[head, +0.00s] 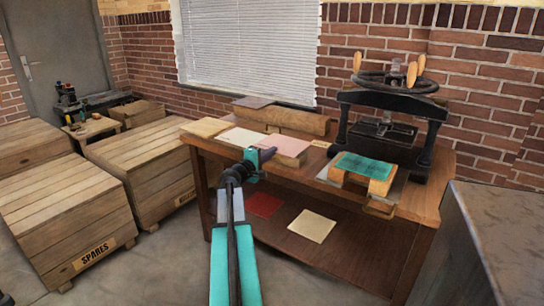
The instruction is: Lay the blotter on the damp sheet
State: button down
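Several flat pieces lie on the wooden bench (318,170): a tan one (205,127), a whitish one (241,137) and a pink one (288,146). I cannot tell for sure which is the blotter or which is the damp sheet. A green sheet (362,166) lies on a pale wooden block at the right front. My gripper (268,155) is at the left front edge of the pink piece, in front of the whitish one. Its fingers are small and dark here, and I cannot tell whether they are open or touch the pink piece.
A black hand press (432,136) with a wheel stands at the bench's back right. A wooden beam (282,121) lies along the back. The lower shelf holds a red sheet (263,204) and a cream sheet (311,226). Wooden crates (65,215) stand left; a grey cabinet (490,240) stands right.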

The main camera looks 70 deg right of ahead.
jog(key=shift+r, duration=0.45)
jog(key=w+a+r, duration=0.1)
jog(key=a+r, duration=0.2)
jog(key=a, duration=0.3)
jog(key=shift+w+a, duration=0.4)
dwell(0.9)
jog(key=b+v, duration=0.1)
jog(key=v, duration=1.4)
dwell(0.9)
dwell(0.4)
